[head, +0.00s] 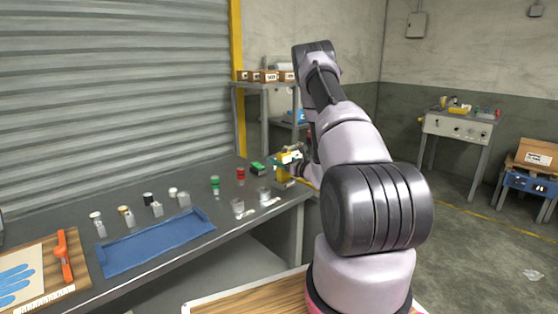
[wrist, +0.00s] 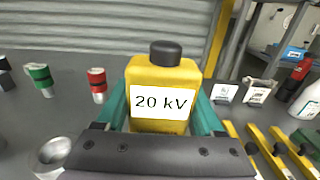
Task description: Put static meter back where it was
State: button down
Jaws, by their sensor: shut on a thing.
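The static meter (wrist: 161,76) is a yellow block with a black cap and a white label reading "20 kV". It stands upright between the teal fingers of my gripper (wrist: 162,118) in the wrist view, and my gripper is shut on it. In the head view the yellow meter (head: 281,174) shows below my gripper (head: 287,158), at the far right end of the grey workbench (head: 190,243). I cannot tell whether its base touches the bench, because my gripper hides it in the wrist view.
A red-capped container (wrist: 97,84) and a green-capped one (wrist: 41,79) stand left of the meter. Yellow bars (wrist: 285,153) and a white bottle (wrist: 306,103) are to the right.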

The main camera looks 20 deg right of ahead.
jog(key=shift+f, duration=0.55)
grip_release()
jog(key=shift+s, duration=0.1)
